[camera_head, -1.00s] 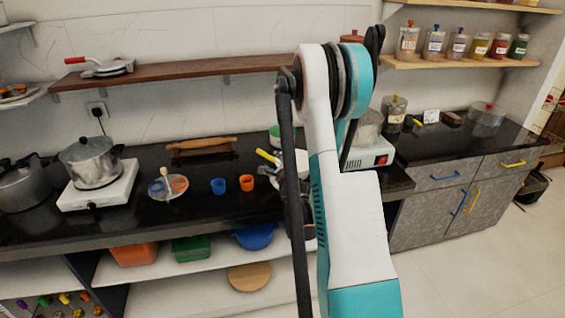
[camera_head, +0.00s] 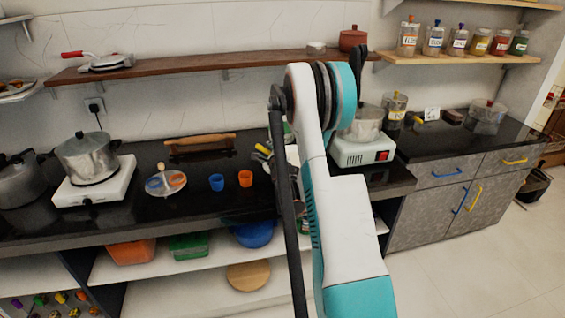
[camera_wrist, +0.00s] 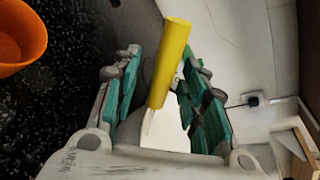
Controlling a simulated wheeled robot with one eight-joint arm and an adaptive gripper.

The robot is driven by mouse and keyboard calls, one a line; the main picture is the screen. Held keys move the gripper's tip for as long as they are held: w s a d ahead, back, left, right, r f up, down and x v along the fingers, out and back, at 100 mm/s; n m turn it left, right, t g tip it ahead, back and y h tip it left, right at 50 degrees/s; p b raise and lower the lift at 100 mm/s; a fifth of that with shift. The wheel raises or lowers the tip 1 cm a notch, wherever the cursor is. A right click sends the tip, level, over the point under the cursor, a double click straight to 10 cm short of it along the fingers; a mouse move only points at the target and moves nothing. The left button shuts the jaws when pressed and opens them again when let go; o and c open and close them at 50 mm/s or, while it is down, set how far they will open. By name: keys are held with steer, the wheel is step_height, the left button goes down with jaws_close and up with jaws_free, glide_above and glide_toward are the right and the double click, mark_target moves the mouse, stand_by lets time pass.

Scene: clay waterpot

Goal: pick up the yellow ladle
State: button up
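The yellow ladle's handle (camera_wrist: 170,62) lies between the two teal-padded fingers of my gripper (camera_wrist: 164,78) in the wrist view. The handle is tilted, with its upper end leaning right and a thin pale shaft below it. The fingers stand apart on either side of it; contact on both sides is not clear. The ladle's bowl cannot be made out. In the head view a bit of yellow (camera_head: 262,149) shows left of my arm, and my arm hides most of the area around it.
An orange cup (camera_head: 245,178) and a blue cup (camera_head: 216,182) stand on the black counter (camera_head: 120,221) to the left. The orange cup also shows in the wrist view (camera_wrist: 18,40). A white appliance (camera_head: 363,150) stands to the right. A wooden shelf (camera_head: 200,69) runs above.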

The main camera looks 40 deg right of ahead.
jaws_close()
steer(key=shift+r, duration=0.1)
step_height(320, 180, up, 20)
steer(key=p, duration=0.6)
steer(key=shift+p, duration=0.35)
